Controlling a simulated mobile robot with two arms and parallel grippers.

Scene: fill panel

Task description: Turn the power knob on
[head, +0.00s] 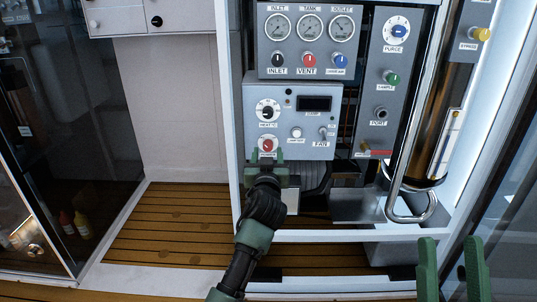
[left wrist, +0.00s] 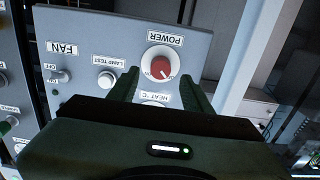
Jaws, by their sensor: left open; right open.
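The power knob (head: 267,144) is a round red knob on a white dial at the lower left of the grey control box. In the left wrist view the red knob (left wrist: 161,66) shows upside down with its POWER label. My left gripper (head: 266,156) is open right in front of the knob. In the left wrist view its fingertips (left wrist: 158,80) point at the dial from both sides, with the red knob showing just past them. I cannot tell whether they touch it. The knob's label is hidden in the head view. My right gripper (head: 451,243) is open and empty at the lower right.
The HEAT knob (head: 268,112) sits just above the power knob. The lamp test button (head: 296,132) and fan switch (head: 323,133) are to its right. Gauges and valve knobs fill the panel above (head: 309,70). A bent metal pipe (head: 410,215) stands at right.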

